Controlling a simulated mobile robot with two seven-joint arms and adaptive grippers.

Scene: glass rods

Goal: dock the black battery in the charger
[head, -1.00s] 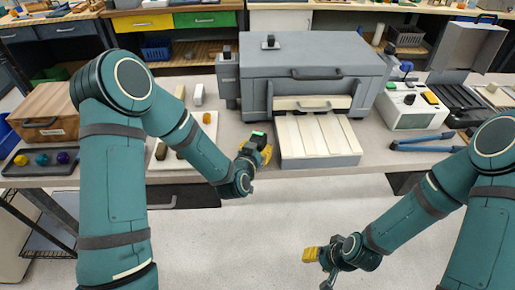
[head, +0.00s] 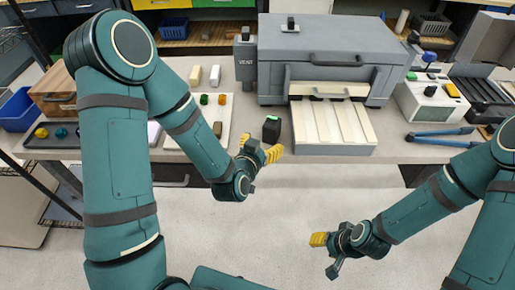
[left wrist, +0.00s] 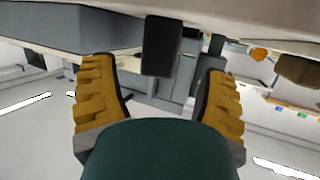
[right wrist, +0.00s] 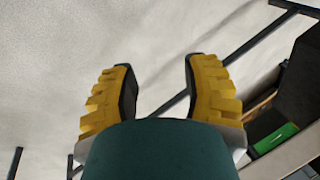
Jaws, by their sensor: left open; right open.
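The black battery (head: 271,130) stands upright near the bench's front edge, left of the cream-slatted tray, with a green mark on top. My left gripper (head: 262,152) is open just in front of it. In the left wrist view the dark battery (left wrist: 162,45) shows beyond and between the spread fingertips (left wrist: 160,72), apart from both. A white box (head: 432,102) at the right, with a black piece and a yellow piece on top, may be the charger. My right gripper (head: 327,253) is open and empty, low over the floor; its fingers also show in the right wrist view (right wrist: 160,75).
A grey furnace-like box (head: 325,62) with a slatted tray (head: 333,150) stands right of the battery. A white tray (head: 236,132) with small blocks lies to its left. Blue-handled pliers (head: 440,133) lie at the right. A vent post (head: 245,62) stands behind the battery.

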